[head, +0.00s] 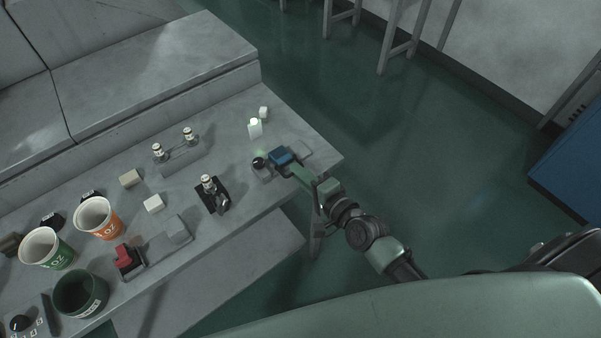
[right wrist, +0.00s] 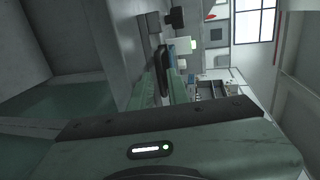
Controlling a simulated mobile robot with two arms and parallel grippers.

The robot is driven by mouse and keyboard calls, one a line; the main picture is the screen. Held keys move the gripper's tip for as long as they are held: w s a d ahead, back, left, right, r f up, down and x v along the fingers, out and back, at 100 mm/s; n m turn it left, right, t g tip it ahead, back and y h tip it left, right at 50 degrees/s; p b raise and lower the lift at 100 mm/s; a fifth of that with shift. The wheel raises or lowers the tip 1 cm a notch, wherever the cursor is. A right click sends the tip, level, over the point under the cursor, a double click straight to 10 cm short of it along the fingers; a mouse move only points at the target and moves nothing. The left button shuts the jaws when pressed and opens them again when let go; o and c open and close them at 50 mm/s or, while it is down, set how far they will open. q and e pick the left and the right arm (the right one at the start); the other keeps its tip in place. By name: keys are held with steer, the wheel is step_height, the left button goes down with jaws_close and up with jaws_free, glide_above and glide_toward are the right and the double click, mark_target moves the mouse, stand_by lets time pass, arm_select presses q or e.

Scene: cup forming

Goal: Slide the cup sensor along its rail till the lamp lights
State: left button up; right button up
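The likely cup sensor, a blue block (head: 280,156), sits on a short grey rail (head: 302,149) near the table's right corner. A black round knob (head: 259,163) stands at the rail's left end. In the right wrist view a dark piece (right wrist: 163,68) is at the fingertips; the grip is unclear. My left gripper is out of view.
On the grey table (head: 235,140) are a black stand (head: 213,197), a red slider (head: 123,257), an orange cup (head: 98,219), a green-labelled cup (head: 47,249), a dark green cup (head: 80,294) and pale blocks (head: 154,204). Open floor lies right of the table.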

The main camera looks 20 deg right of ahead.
steer(key=b+v, duration=0.1)
steer(key=v, duration=0.7)
steer(key=shift+w+f, duration=0.1)
stand_by(0.4)
steer(key=s+d+f+n+g+h, duration=0.1)
steer(key=s+d+f+n+g, duration=0.2)
steer(key=f, duration=0.7)
steer(key=s+f+n+g+h, duration=0.15)
steer(key=s+f, duration=0.35)
steer(key=f, duration=0.6)
steer(key=s+d+f+n+g+h, duration=0.1)
steer(key=s+d+f+n+g, duration=0.15)
steer(key=f, duration=0.75)
steer(key=s+f+n+g, duration=0.2)
steer(key=s+f, duration=0.3)
steer(key=s, duration=0.3)
steer(key=s+f+n+g+h, duration=0.1)
steer(key=s+f+n, duration=0.3)
steer(key=s, duration=0.4)
steer(key=s+f+n+g, duration=0.3)
steer(key=s+f, duration=0.3)
steer(key=s, duration=0.3)
steer(key=shift+d+n+h, duration=0.25)
steer(key=shift+n+h, duration=0.05)
steer(key=shift+h, duration=0.05)
